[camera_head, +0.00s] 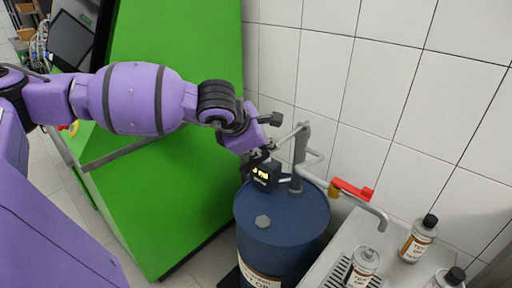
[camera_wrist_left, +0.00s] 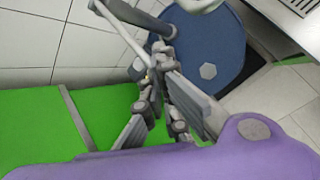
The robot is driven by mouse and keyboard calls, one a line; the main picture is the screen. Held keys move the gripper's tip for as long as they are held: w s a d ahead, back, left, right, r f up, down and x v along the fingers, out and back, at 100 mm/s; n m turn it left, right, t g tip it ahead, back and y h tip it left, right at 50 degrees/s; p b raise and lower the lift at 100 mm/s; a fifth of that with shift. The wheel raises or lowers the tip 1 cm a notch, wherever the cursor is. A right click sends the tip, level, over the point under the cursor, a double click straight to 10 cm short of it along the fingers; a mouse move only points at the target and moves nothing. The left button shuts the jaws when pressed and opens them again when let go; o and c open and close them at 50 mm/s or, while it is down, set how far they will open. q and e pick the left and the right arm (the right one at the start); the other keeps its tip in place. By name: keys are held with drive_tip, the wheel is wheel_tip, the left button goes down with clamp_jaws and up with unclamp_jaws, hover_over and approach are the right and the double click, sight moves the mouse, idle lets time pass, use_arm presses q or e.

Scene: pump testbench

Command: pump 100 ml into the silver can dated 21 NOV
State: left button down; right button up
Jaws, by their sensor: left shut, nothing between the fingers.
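My left gripper (camera_head: 262,153) is shut and empty beside the hand pump (camera_head: 297,165) on the blue drum (camera_head: 285,232). In the left wrist view its fingers (camera_wrist_left: 152,72) are close to the grey pump lever (camera_wrist_left: 128,38); I cannot tell whether they touch it. A small dark display (camera_head: 265,177) with yellow characters too small to read sits by the pump. The pump's spout (camera_head: 372,212) bends down toward a silver can (camera_head: 362,268). My right gripper is not in view.
A red valve handle (camera_head: 352,189) sits on the outlet pipe. A large green cabinet (camera_head: 180,190) stands left of the drum, and a white tiled wall (camera_head: 375,75) closes off the back. The grey bench with a drip grate (camera_head: 340,272) is at lower right.

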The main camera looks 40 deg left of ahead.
use_arm(q)
drive_tip(key=shift+s+f+b, duration=0.15)
drive_tip(key=shift+f+b, duration=0.6)
drive_tip(key=shift+f, duration=0.55)
drive_tip(key=shift+s+f+b, duration=0.15)
drive_tip(key=shift+f+b, duration=0.6)
drive_tip(key=shift+f, duration=0.5)
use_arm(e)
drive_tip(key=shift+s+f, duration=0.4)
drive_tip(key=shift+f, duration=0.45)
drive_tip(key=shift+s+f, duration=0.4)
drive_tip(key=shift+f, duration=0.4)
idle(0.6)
use_arm(q)
wheel_tip(320, 180, up, 10)
drive_tip(key=w+p, duration=0.1)
drive_tip(key=p, duration=0.2)
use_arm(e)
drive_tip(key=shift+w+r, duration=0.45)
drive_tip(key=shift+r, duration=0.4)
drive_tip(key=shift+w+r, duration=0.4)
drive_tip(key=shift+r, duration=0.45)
use_arm(q)
drive_tip(key=shift+w+r, duration=0.1)
drive_tip(key=shift+r, duration=0.05)
